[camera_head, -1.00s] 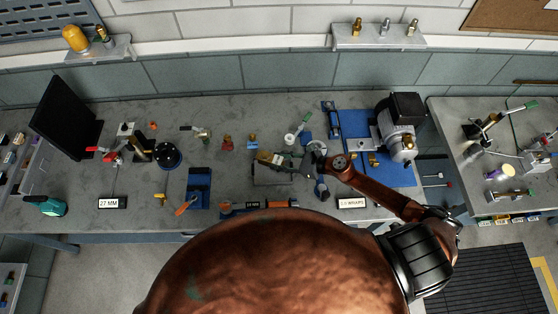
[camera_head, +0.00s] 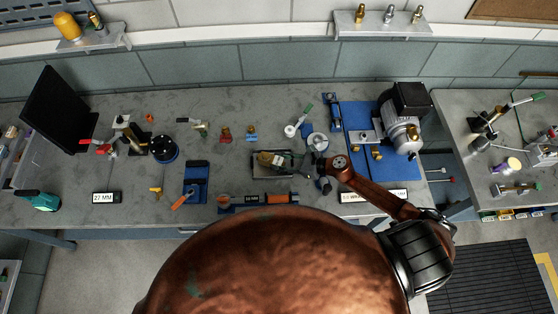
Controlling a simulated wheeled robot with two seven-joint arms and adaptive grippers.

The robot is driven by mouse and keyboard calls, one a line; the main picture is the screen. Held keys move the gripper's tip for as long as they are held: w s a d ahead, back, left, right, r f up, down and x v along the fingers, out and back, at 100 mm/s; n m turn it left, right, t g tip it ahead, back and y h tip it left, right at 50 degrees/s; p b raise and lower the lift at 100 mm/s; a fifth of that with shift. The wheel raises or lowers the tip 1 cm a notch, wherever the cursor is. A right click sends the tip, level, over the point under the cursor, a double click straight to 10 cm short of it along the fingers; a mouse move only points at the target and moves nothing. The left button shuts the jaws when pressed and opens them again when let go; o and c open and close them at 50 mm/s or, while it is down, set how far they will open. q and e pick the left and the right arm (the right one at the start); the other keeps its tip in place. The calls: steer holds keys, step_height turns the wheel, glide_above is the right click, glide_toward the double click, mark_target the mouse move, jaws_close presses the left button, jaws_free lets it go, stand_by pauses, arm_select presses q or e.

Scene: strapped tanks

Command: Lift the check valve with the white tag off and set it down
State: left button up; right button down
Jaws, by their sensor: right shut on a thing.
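The check valve (camera_head: 266,158) is a small brass body with a pale spot, perhaps its white tag, at its right side. It shows over the shallow dark tray (camera_head: 258,173) in the middle of the bench. I cannot tell whether it touches the tray floor. My right gripper (camera_head: 290,161) reaches in from the right, its fingers shut on the valve's right end and hiding part of it. My left gripper is out of view.
A blue mat (camera_head: 360,118) with a motor pump (camera_head: 402,130) lies to the right. A white cup (camera_head: 290,131) stands behind the tray. Blue and brass fittings (camera_head: 251,132) stand behind it. A blue holder (camera_head: 196,180) is to the left. An orange-handled tool (camera_head: 278,198) lies in front.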

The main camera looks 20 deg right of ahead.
steer(key=shift+w+f, duration=0.1)
steer(key=shift+f, duration=0.1)
steer(key=c, duration=1.7)
jaws_free()
steer(key=o, duration=0.4)
steer(key=shift+f, duration=0.15)
steer(key=shift+s+d, duration=0.1)
steer(key=shift+s, duration=0.1)
steer(key=v, duration=1.2)
steer(key=shift+w, duration=0.1)
